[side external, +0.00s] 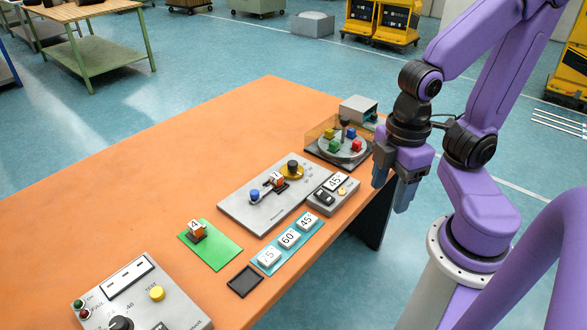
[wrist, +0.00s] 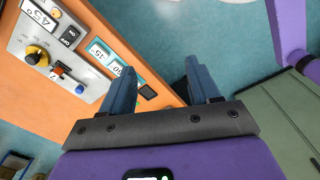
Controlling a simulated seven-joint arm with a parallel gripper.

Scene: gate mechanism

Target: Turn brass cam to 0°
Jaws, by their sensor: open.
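The brass cam (side external: 291,170) is a round brass disc with a black knob on top, at the far end of a grey plate (side external: 245,208) on the orange table. In the wrist view the brass cam (wrist: 36,56) shows at the far left. A box with a 45° card and a black switch (side external: 333,193) stands beside the plate. My gripper (side external: 393,186) is open and empty, pointing down, off the table's right edge and well apart from the cam. In the wrist view its two fingers (wrist: 158,78) are spread with floor and the table edge between them.
The plate also carries a blue knob (side external: 254,196) and a numbered block (side external: 276,180). A turntable with coloured cubes (side external: 343,147) is behind. Number tiles (side external: 288,238), a black tray (side external: 245,281), a green mat (side external: 222,250) and a control panel (side external: 140,300) lie nearer. The table's left is clear.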

